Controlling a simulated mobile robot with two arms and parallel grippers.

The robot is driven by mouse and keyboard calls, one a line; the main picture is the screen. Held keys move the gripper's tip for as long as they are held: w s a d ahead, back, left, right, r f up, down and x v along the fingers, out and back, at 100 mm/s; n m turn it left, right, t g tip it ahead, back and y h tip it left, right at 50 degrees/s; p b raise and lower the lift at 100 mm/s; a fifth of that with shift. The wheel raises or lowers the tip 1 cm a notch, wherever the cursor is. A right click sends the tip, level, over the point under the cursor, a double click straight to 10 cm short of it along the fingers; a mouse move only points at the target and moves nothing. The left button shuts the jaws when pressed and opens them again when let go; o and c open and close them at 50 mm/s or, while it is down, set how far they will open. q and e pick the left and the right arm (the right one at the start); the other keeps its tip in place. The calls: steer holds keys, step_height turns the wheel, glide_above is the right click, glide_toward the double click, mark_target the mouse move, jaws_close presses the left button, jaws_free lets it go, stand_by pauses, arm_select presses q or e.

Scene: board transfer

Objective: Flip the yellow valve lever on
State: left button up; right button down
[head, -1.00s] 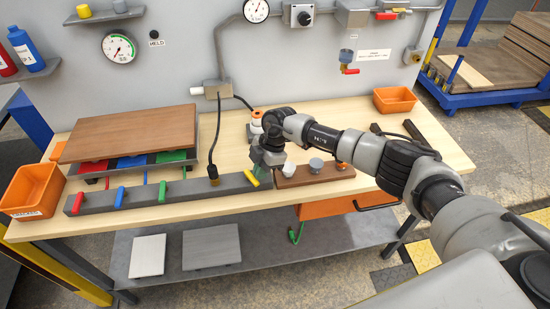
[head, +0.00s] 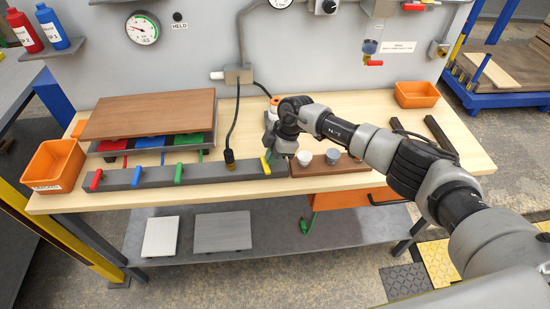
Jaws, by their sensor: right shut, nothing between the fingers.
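The yellow lever (head: 266,166) stands at the right end of the long grey valve bar (head: 205,174) near the bench's front edge. It leans with its top to the left, while the red (head: 95,180), blue (head: 137,176) and green (head: 179,172) levers on the same bar lean the other way. My right gripper (head: 275,147) points down just behind and to the right of the yellow lever. It is shut and empty. I cannot tell whether its fingertips touch the lever. My left gripper is not in view.
A brown board (head: 150,113) lies on a raised stand at the left. A brown block with knobs (head: 330,165) sits to the right. Orange bins (head: 52,167) (head: 416,94) stand at both bench ends.

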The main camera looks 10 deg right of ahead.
steer(key=d, duration=0.4)
steer(key=shift+w+d, duration=0.2)
steer(key=shift+w, duration=0.15)
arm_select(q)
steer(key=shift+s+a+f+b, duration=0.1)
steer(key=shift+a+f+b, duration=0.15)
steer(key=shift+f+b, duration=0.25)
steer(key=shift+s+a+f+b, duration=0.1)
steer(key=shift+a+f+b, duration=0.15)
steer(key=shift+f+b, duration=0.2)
arm_select(e)
steer(key=v, duration=0.9)
steer(key=shift+s+r, duration=0.2)
steer(key=shift+r, duration=0.3)
steer(key=shift+a, duration=0.1)
